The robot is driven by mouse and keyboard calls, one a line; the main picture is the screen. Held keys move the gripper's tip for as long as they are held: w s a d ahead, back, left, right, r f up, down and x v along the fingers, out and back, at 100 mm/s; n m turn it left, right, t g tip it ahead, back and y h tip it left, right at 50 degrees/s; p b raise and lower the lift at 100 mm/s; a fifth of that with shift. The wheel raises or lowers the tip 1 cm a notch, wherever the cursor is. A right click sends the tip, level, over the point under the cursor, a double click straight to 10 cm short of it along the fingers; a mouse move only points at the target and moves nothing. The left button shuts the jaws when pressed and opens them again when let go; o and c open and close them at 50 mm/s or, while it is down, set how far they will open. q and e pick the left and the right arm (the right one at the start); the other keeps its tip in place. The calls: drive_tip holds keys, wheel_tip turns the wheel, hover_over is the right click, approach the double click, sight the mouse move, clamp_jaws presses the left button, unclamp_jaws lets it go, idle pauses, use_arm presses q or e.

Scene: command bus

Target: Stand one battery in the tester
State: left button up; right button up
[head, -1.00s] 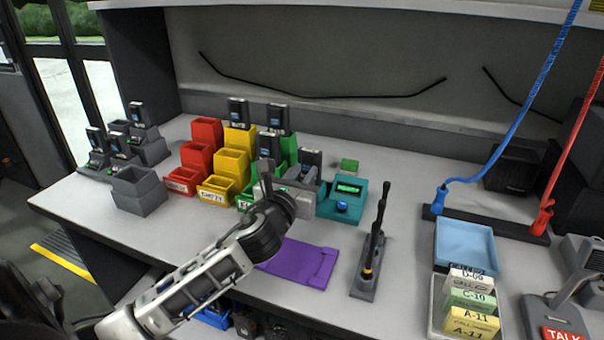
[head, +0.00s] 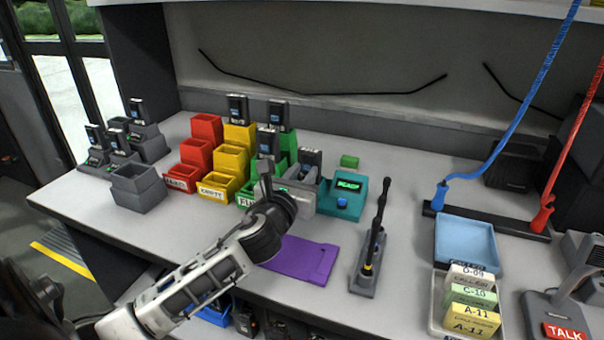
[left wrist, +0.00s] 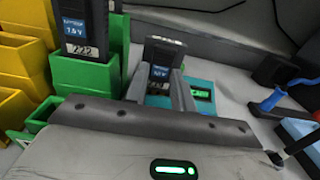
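The teal tester (head: 347,206) stands mid-bench, with a lit green display that seems to read READY and a blue button. Another battery (left wrist: 84,32) stands in a green bin (left wrist: 85,80). My right gripper is out of view.
Yellow bins (head: 219,186) and red bins (head: 183,178) stand left of the green ones. A purple mat (head: 305,260) and an upright black tool on a stand (head: 368,265) lie in front. A blue tray (head: 465,245) is at right.

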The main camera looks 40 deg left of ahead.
use_arm(q)
drive_tip(key=o, duration=0.4)
drive_tip(key=shift+w+f, duration=0.1)
drive_tip(key=shift+f, duration=0.05)
drive_tip(key=v, duration=1.6)
drive_tip(key=shift+d+b, duration=0.1)
drive_tip(key=shift+b, duration=0.25)
